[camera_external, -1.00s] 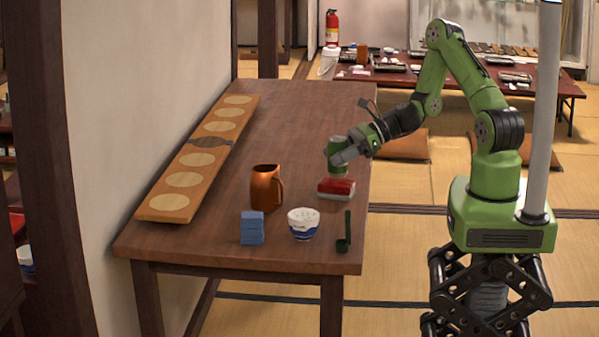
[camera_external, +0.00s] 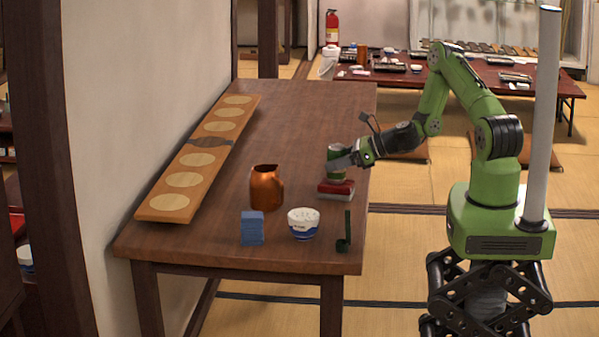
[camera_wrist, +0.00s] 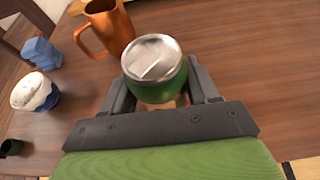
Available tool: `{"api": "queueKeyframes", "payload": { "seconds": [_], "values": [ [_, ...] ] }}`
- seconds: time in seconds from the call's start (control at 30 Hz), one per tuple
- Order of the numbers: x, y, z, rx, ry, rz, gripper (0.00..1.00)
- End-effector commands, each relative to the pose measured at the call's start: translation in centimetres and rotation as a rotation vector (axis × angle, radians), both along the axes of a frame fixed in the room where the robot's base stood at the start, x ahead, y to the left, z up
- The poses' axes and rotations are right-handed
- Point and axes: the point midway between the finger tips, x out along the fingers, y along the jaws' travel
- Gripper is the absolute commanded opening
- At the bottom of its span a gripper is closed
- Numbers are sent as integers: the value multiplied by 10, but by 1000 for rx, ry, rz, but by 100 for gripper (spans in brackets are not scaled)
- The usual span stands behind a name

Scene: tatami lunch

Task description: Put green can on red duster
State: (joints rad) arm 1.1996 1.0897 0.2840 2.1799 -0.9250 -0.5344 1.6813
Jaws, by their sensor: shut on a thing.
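The green can (camera_external: 334,173) has a silver top, and its lid and green side fill the middle of the wrist view (camera_wrist: 154,72). My gripper (camera_external: 340,161) is shut on the can and holds it upright. The red duster (camera_external: 336,191) lies on the table near its right edge, directly under the can in the external view. The can's bottom looks to be at or just above the duster; I cannot tell whether they touch. In the wrist view the duster is mostly hidden behind the can and my gripper.
A copper mug (camera_external: 266,187), a blue block (camera_external: 252,228), a white-and-blue bowl (camera_external: 303,224) and a dark green scoop (camera_external: 345,232) stand nearer the table's front. A long wooden board with pale discs (camera_external: 183,180) lies along the wall.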

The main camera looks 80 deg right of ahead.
Motion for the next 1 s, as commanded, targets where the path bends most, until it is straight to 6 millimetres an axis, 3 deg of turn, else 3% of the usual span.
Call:
{"api": "queueKeyframes", "payload": {
  "seconds": [0.23, 0.27, 0.4, 0.73, 1.0],
  "values": [
    [0, 0, -2, 0, 1, 1, 31],
    [0, 0, -2, 0, 1, 1, 64],
    [0, 0, -1, -1, 1, 1, 85],
    [-2, 0, 4, 0, 1, 0, 85],
    [-63, -1, 29, 4, 2, -7, 85]
  ]
}}
